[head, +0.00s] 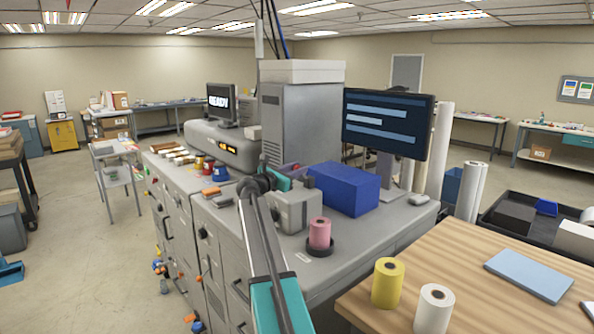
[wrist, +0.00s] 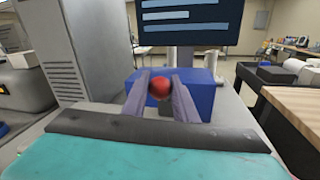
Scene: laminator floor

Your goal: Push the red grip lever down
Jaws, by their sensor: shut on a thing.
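The red ball-shaped knob of the grip lever (wrist: 160,90) sits between the two fingers of my gripper (wrist: 161,84) in the wrist view. The fingers are shut on it, one on each side. The lever's shaft below the knob is hidden by the fingers and hand. In the head view my arm reaches over the grey machine top, with its teal hand near a small grey unit (head: 292,209). The red knob cannot be made out there.
A blue box (head: 345,189) stands just beyond the gripper, also in the wrist view (wrist: 205,88). A monitor (head: 388,123) and a tall grey cabinet (head: 300,120) rise behind. A pink roll (head: 319,233) stands nearby. A wooden table (head: 470,270) with rolls is at right.

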